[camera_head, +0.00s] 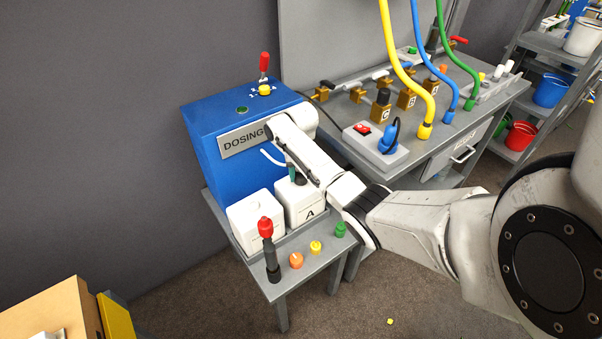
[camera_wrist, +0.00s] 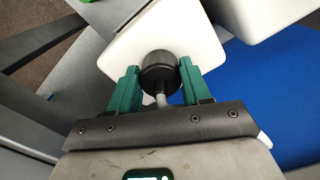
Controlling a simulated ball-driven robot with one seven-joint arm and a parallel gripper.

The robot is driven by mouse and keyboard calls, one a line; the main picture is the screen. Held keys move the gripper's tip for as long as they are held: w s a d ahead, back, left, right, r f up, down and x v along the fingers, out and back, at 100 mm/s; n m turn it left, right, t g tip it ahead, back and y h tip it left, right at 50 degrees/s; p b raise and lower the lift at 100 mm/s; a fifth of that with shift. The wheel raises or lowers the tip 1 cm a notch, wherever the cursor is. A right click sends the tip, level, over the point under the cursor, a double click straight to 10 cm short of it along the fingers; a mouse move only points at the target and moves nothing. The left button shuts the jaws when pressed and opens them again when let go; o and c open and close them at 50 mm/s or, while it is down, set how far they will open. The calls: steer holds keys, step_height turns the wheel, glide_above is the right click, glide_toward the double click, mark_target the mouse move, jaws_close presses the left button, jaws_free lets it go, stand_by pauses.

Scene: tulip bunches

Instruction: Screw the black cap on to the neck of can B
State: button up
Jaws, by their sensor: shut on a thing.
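In the head view two white cans stand side by side on the low grey table. The right can (camera_head: 304,207) bears the letter A. The left can (camera_head: 243,212) has its front partly hidden by a red-topped black piece, and I cannot read its letter. My gripper (camera_wrist: 158,76) has its green fingers shut on a black cap (camera_wrist: 158,66). The cap is at the top of a white can (camera_wrist: 135,45), which looks like can A; whether it is seated there cannot be told. The other can (camera_wrist: 262,14) is at the upper right of the wrist view.
The red-topped black piece (camera_head: 267,243) stands upright before the left can. Orange (camera_head: 296,260), yellow (camera_head: 316,247) and green (camera_head: 341,229) pieces line the front edge. The blue DOSING box (camera_head: 237,120) stands behind the cans, with a pale tube (camera_head: 268,157) near my gripper.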

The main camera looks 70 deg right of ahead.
steer(key=c, duration=0.4)
steer(key=shift+r+n+p, duration=0.15)
steer(key=shift+n+p, duration=0.25)
steer(key=shift+n, duration=0.7)
steer(key=n, duration=0.2)
steer(key=shift+s+n, duration=0.1)
steer(key=shift+n, duration=0.2)
steer(key=shift+d, duration=0.1)
steer(key=shift+n+p, duration=0.3)
steer(key=shift+p, duration=0.05)
steer(key=n, duration=0.4)
steer(key=shift+n+p, duration=0.4)
steer(key=o, duration=1.1)
